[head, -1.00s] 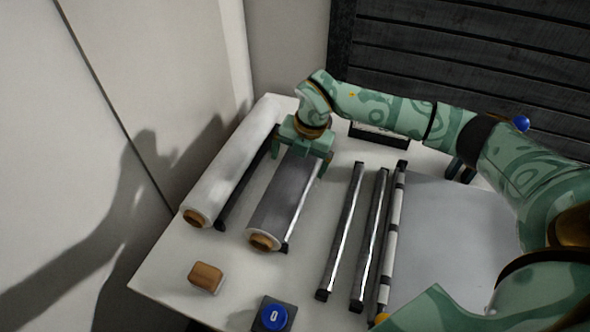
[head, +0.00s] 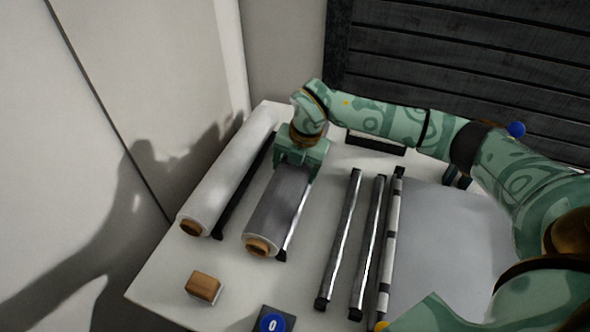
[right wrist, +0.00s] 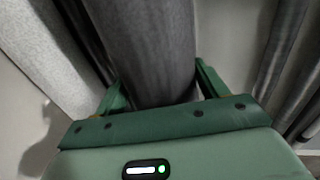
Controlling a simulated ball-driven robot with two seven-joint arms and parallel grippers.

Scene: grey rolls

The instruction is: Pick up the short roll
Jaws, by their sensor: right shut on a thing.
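The short roll (head: 275,208) is dark grey with a brown core, lying on the left part of the white table between a longer white roll and thin dark bars. My right gripper (head: 298,170) reaches down over its far end and is shut on it. In the right wrist view the grey roll (right wrist: 145,45) runs between the two green fingers, one on each side. The roll appears to lie at table level; I cannot tell whether it is clear of its dark support (head: 293,225). My left gripper is not in view.
The long white roll (head: 228,172) lies close on the left. Thin dark bars (head: 341,240) and a striped bar (head: 390,245) lie to the right, beside a grey sheet (head: 450,235). A brown block (head: 203,286) and a blue button (head: 272,322) are in front.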

